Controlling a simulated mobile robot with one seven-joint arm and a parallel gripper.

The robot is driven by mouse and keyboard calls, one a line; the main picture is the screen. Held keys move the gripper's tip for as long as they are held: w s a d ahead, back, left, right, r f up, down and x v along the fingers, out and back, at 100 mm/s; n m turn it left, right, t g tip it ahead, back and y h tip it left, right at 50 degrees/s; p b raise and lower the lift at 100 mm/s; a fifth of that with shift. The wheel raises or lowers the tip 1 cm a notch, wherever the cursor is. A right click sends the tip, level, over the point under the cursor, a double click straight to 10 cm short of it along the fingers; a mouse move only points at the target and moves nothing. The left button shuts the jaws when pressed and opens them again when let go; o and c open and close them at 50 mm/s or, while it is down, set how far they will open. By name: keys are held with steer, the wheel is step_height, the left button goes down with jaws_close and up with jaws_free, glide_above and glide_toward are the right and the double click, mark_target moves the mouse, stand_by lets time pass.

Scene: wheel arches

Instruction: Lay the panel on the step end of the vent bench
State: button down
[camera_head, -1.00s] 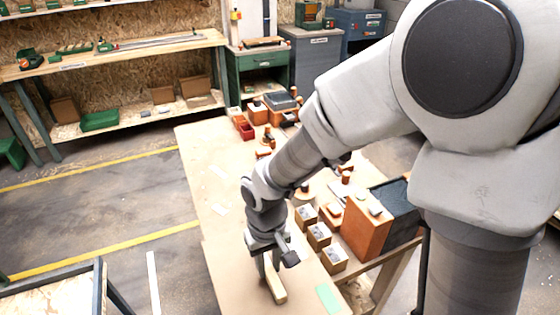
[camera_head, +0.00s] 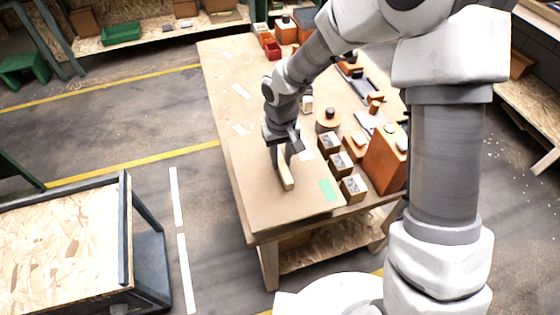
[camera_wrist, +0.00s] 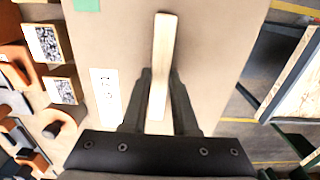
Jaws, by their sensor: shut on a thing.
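My gripper (camera_head: 281,160) is shut on a pale wooden strip, which seems to be the panel (camera_head: 287,178). In the wrist view the panel (camera_wrist: 162,50) stands out lengthwise from between the two dark fingers (camera_wrist: 160,78). It is over the near part of a long tan-topped bench (camera_head: 256,197). I cannot tell whether the panel touches the top. A green patch (camera_head: 328,190) marks the bench top to the right of the panel. No name shows on this bench, so I cannot tell whether it is the vent bench.
Several small boxes (camera_head: 342,163) and an orange case (camera_head: 386,160) stand along the bench's right side. A low dark-framed stand with a chipboard top (camera_head: 60,240) is at the lower left.

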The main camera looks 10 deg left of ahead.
mark_target(280, 154)
steer(key=shift+w+a+f, duration=0.2)
steer(key=shift+w+f, duration=0.25)
steer(key=shift+w, duration=0.15)
steer(key=shift+w+a+f, duration=0.2)
steer(key=shift+w+f, duration=0.2)
steer(key=shift+w, duration=0.2)
steer(key=shift+f, duration=1.9)
steer(key=shift+f+b, duration=0.2)
steer(key=shift+b, duration=0.1)
steer(key=c, duration=0.7)
jaws_free()
steer(key=shift+r, duration=0.1)
step_height(280, 154, up, 12)
steer(key=shift+r+p, duration=0.2)
steer(key=shift+p, duration=0.45)
